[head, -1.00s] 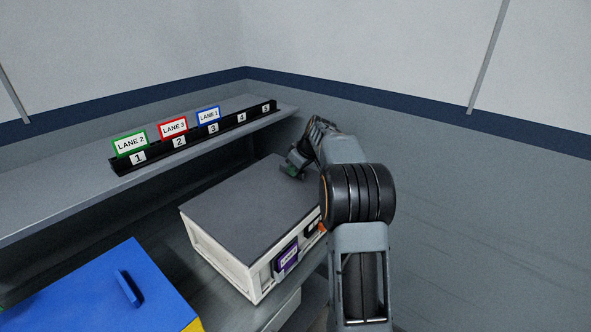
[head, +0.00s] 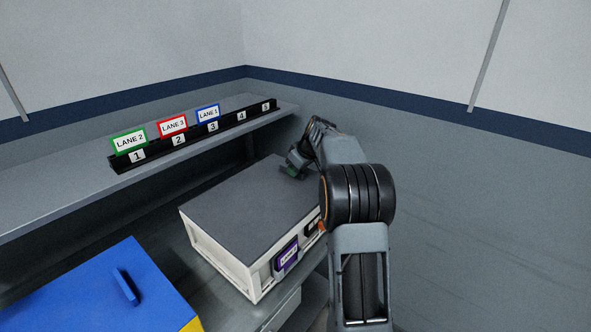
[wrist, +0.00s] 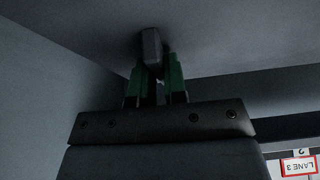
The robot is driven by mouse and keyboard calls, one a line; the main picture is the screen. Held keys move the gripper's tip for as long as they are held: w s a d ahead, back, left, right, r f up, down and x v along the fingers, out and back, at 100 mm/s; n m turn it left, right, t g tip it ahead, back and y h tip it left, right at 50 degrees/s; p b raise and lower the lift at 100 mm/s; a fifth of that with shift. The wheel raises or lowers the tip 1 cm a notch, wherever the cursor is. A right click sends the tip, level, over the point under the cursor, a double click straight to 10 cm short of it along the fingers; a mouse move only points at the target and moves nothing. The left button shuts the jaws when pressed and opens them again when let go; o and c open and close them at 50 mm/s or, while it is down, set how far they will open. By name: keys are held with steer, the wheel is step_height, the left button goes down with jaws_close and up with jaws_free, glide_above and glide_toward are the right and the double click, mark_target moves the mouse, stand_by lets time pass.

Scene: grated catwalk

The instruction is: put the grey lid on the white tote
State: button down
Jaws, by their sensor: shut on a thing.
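The grey lid (head: 245,208) lies flat over the top of the white tote (head: 226,270), and its edges line up closely with the tote's rim. My gripper (head: 293,170) is at the lid's far right part, partly hidden by my wrist. In the wrist view, the green fingers of my gripper (wrist: 153,75) are shut on a small grey handle (wrist: 152,48) on the broad grey lid surface (wrist: 225,35). The tote's front carries a purple-framed label (head: 287,255). I cannot tell whether the lid is fully seated along its far side.
A blue-lidded box (head: 90,295) with a blue handle stands at the front left. A shelf (head: 60,205) behind holds a black numbered rail (head: 195,138) with several lane cards. A grey wall (head: 480,220) closes off the right side.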

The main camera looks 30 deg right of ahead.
steer(key=shift+f, duration=0.15)
stand_by(0.5)
steer(key=c, duration=0.7)
jaws_free()
steer(key=shift+f, duration=0.1)
steer(key=shift+r+p, duration=2.4)
steer(key=shift+r, duration=1.2)
